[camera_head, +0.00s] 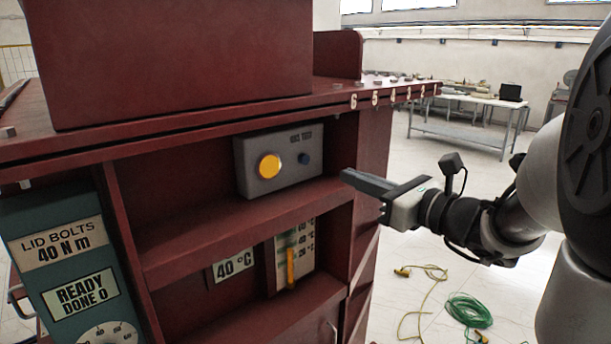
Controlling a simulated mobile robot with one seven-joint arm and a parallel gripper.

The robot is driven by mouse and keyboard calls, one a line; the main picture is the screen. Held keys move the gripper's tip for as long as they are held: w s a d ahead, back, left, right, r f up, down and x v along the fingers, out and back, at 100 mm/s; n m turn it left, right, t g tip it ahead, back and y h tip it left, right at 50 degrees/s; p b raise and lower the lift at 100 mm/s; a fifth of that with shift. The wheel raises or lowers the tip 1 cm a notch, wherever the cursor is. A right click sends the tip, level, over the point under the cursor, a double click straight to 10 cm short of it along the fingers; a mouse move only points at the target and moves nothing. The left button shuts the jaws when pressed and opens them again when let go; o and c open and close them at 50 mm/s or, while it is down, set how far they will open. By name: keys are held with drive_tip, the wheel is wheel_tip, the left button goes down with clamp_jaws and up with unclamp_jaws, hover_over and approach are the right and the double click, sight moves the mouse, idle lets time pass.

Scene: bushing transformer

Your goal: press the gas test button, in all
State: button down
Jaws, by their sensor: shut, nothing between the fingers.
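A grey control box (245,172) sits in the upper compartment of the dark red cabinet. On its face are a large round yellow button (269,166) and a small dark blue round knob or button (304,158). My gripper (345,176) is shut and empty. It points left, to the right of the box and apart from it in the picture.
Below the box are a "40 °C" plate (233,264) and a gauge with a yellow marker (291,267). A teal panel (30,235) reads "LID BOLTS 40 N m". The cabinet's right upright (370,155) stands close to my gripper. A green hose (467,310) lies on the floor.

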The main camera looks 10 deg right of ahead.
sight(306, 159)
drive_tip(key=p+x, duration=0.1)
drive_tip(key=x, duration=0.8)
drive_tip(key=shift+w+a, duration=0.2)
drive_tip(key=shift+w, duration=0.05)
drive_tip(key=shift+w+a, duration=0.2)
drive_tip(key=shift+w, duration=0.2)
